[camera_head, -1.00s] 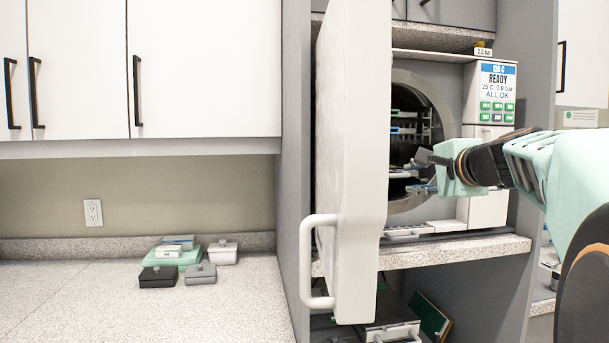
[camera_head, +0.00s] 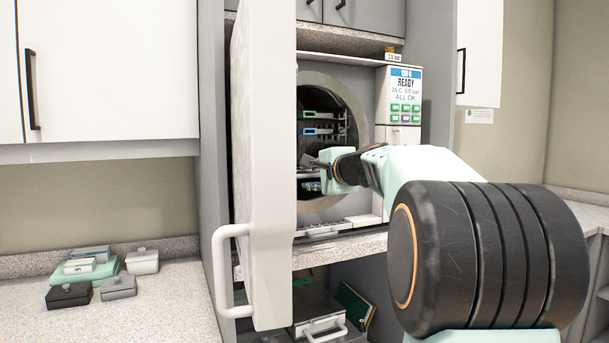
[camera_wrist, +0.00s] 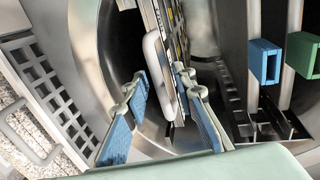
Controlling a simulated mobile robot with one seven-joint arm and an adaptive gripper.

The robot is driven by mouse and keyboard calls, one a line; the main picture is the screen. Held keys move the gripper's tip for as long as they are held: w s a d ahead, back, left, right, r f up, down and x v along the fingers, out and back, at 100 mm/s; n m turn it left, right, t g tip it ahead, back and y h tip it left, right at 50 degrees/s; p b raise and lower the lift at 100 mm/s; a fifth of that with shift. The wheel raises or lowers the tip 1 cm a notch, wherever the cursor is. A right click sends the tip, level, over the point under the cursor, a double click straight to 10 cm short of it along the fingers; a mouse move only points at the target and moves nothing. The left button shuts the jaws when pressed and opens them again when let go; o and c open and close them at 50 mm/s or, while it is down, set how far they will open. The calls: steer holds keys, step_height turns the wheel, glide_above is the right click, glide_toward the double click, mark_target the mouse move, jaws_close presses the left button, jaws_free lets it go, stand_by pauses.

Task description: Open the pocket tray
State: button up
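The autoclave chamber (camera_head: 357,110) is open, with trays racked inside. In the wrist view, a pale rounded handle (camera_wrist: 152,62) on the edge of a metal tray (camera_wrist: 178,35) lies between my gripper's fingers. I take this for the pocket tray, but no label shows. My gripper (camera_wrist: 163,82) is open, its blue-padded fingers apart on either side of the handle; contact cannot be told. In the head view my gripper (camera_head: 312,161) is at the chamber mouth, covering part of the racks.
The thick autoclave door (camera_head: 265,180) stands open just left of my gripper. Blue (camera_wrist: 265,62) and green (camera_wrist: 302,54) handles of neighbouring trays are close by. A control panel (camera_head: 404,95) is on the right. Small boxes (camera_head: 118,286) lie on the left counter.

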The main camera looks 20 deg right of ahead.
jaws_close()
stand_by(0.7)
